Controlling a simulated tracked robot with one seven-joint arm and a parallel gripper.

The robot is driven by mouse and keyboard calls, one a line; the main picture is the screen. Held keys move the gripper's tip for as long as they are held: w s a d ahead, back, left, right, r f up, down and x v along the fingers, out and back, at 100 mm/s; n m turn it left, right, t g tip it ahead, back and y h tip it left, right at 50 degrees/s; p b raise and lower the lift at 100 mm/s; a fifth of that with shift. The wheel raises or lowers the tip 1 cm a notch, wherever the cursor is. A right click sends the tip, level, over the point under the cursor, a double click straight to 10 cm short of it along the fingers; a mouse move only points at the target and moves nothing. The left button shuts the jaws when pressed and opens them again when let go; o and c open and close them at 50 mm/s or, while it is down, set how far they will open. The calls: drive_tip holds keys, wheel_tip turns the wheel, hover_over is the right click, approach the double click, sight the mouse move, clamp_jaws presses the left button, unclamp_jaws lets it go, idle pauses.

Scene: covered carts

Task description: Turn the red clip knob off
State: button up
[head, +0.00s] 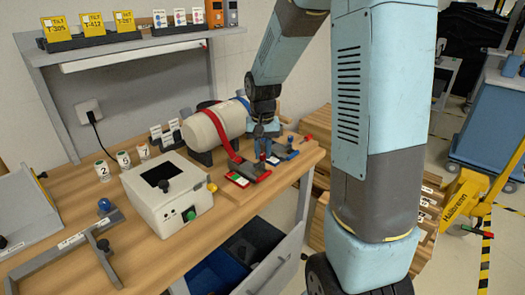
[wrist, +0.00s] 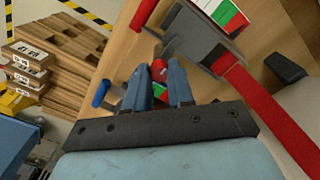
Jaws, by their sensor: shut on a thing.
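In the wrist view, the two fingers of my gripper (wrist: 161,74) point down at the wooden bench, with a small red knob (wrist: 158,68) between their tips. The fingers hide part of the knob, and its exact setting cannot be told. In the head view my gripper (head: 263,141) is low over the strap clips beside the white cylinder (head: 213,126). The red strap (head: 220,131) runs over the cylinder to a clip with a red handle (head: 264,177) and a red and green card (head: 237,180). The strap also shows in the wrist view (wrist: 260,108).
A blue handle (head: 293,155) lies right of my gripper; it also shows in the wrist view (wrist: 100,92). A white control box (head: 166,194) stands to the left. The bench's front edge is close, with an open drawer (head: 272,262) below. Pallets stand to the right.

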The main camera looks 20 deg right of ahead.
clamp_jaws()
drive_tip(key=shift+m, duration=0.4)
drive_tip(key=m, duration=0.7)
drive_tip(key=shift+m, duration=0.3)
drive_tip(key=m, duration=0.4)
drive_tip(key=shift+m, duration=2.4)
drive_tip(key=shift+w+r, duration=0.1)
drive_tip(key=o, duration=0.7)
unclamp_jaws()
